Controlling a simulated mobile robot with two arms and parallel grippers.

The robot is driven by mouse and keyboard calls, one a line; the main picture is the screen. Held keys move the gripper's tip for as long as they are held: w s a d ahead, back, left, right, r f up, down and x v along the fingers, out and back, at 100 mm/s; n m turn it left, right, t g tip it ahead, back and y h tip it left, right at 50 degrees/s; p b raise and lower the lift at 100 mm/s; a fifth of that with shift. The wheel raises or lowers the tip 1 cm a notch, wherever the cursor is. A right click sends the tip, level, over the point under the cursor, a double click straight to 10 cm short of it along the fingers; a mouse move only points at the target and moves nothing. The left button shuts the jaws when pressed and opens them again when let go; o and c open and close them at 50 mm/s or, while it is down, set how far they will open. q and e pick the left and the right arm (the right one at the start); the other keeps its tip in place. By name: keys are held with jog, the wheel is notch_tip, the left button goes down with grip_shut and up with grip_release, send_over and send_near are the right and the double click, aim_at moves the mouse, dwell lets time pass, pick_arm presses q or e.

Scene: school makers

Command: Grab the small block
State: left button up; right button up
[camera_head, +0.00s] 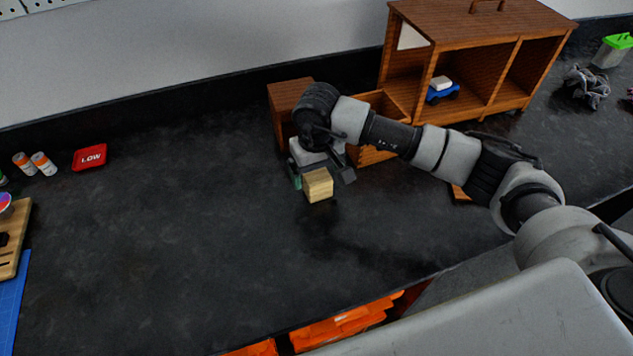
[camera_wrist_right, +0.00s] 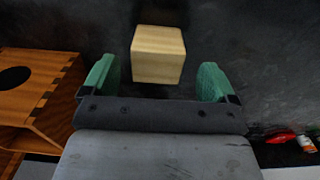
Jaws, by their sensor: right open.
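The small block (camera_head: 318,185) is a light wooden cube on the dark countertop, near the middle of the head view. In the right wrist view the block (camera_wrist_right: 158,54) lies just ahead of the fingertips, in line with the gap between them. My right gripper (camera_wrist_right: 157,80) is open, with a green finger to either side and nothing held. In the head view the right gripper (camera_head: 322,178) is right beside the block, partly hidden by its own wrist. My left gripper is in neither view.
A wooden cabinet (camera_head: 480,25) holding a blue toy car (camera_head: 442,93) stands at the back right. A wooden box (camera_head: 289,92) is close behind my right gripper. A red LOW box (camera_head: 90,157) and small bottles (camera_head: 43,163) are at the left. The counter between is clear.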

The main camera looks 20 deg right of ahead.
aim_at(317, 176)
jog(key=f, duration=0.4)
jog(key=shift+w+d+f+p, duration=0.1)
jog(key=shift+w+p, duration=0.1)
jog(key=shift+p, duration=0.15)
jog(key=c, duration=1)
